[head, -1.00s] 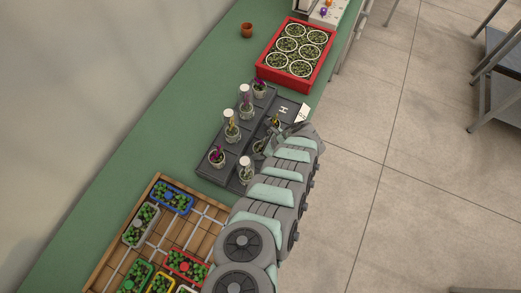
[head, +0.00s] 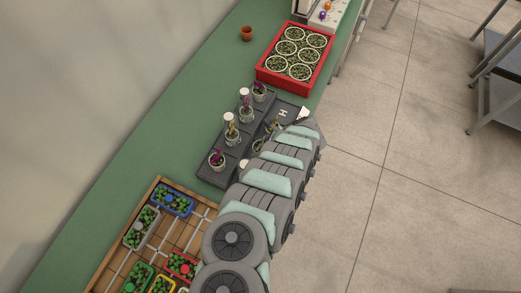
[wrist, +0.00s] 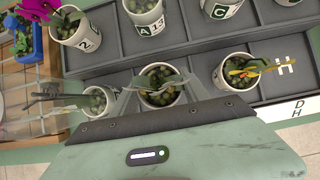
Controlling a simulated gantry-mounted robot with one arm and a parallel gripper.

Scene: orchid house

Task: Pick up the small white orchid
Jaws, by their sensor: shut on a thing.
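In the wrist view my gripper (wrist: 160,90) has its two clear fingers on either side of a small white pot (wrist: 160,99) with green and brown pebbly filling. It is shut on this pot. No bloom shows on the pot from here, so I cannot tell its flower colour. A pot with a yellow-orange flower (wrist: 245,68) stands to the right, and a smaller pot (wrist: 97,102) with a dark stem to the left. In the head view my arm hides the gripper and the held pot.
A dark tray (head: 207,176) holds several potted plants, some with purple flowers. In the wrist view, pots labelled 2 (wrist: 88,42) and A13 (wrist: 150,27) stand beyond. A red crate (head: 281,83) is behind, and a wooden tray of seedlings (head: 157,190) in front.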

